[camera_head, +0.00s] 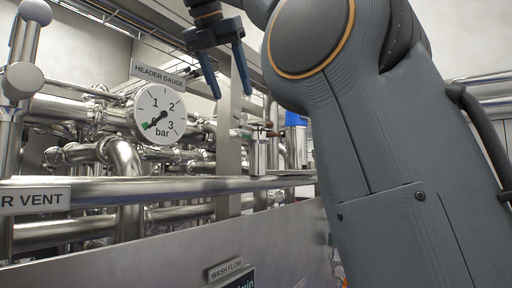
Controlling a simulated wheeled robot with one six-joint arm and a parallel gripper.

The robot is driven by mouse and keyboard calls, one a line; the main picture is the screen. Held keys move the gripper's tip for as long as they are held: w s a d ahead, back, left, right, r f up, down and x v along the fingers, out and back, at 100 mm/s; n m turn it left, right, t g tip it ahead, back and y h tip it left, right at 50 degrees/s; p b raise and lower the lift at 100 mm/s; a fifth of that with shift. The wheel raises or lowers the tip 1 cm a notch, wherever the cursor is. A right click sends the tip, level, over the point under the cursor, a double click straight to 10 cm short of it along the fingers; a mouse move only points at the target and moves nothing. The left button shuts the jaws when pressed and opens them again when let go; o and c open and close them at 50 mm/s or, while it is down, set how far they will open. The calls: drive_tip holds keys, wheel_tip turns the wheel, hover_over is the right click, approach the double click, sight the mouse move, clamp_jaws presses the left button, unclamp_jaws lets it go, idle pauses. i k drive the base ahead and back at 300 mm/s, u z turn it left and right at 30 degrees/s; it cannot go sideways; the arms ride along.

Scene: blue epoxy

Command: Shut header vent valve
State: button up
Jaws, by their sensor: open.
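A label ending in "R VENT" (35,200) is cut off by the left edge of the head view. Above it stands metal fitting work with rounded grey ends (22,79); it is partly out of view, and I cannot tell whether it is the vent valve or how it is set. The round header gauge (159,114) reads in bar, with its dark needle at the lower left near a green mark. My gripper (231,94) is open and empty, with two blue fingers pointing down, up and right of the gauge, touching nothing visible.
A small fitting with a reddish handle (264,128) stands on the pipework behind. A horizontal steel pipe (240,184) crosses the front above a grey panel (150,250). A "WASH FLOW" label (226,269) sits low. My arm covers the right side.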

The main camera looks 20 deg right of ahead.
sight(23, 79)
drive_tip(key=k, duration=0.95)
